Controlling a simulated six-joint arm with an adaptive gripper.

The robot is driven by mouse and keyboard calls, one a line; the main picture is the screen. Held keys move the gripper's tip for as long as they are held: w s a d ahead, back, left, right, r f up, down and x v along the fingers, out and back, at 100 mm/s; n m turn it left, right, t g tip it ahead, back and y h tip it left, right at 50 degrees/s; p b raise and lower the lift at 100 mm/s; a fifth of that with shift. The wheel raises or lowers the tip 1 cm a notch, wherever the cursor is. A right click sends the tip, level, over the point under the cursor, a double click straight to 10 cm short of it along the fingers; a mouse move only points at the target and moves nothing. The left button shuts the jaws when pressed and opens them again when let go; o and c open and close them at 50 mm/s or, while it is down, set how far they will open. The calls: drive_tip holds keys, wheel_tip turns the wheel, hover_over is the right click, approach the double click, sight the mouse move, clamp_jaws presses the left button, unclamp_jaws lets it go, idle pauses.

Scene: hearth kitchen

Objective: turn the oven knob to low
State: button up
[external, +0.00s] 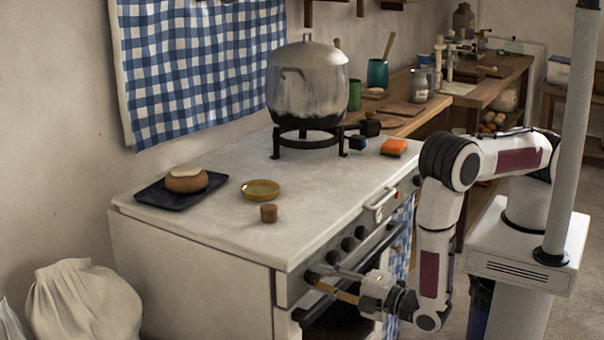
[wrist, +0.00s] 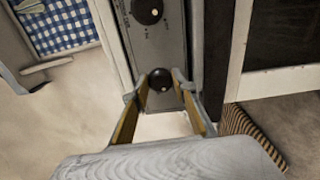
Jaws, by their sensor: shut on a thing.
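The oven knob (wrist: 160,79) is a small black round knob with a pale dot, at the end of the stove's front panel. It also shows at the panel's left end in the external view (external: 312,276). My gripper (wrist: 157,86) has its two yellow-sided fingers on either side of this knob and is shut on it. In the external view my gripper (external: 328,280) reaches in from the right to the panel. Which setting the knob points to is too small to read.
Another black knob (wrist: 147,10) sits beside the held one on the panel. The oven door (wrist: 285,77) with its dark window is close by.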

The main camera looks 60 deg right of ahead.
drive_tip(key=n, duration=0.6)
drive_tip(key=shift+r, duration=0.1)
idle(0.4)
drive_tip(key=o, duration=1.1)
drive_tip(key=shift+s, duration=0.2)
drive_tip(key=s, duration=1.1)
drive_tip(key=shift+s, duration=0.3)
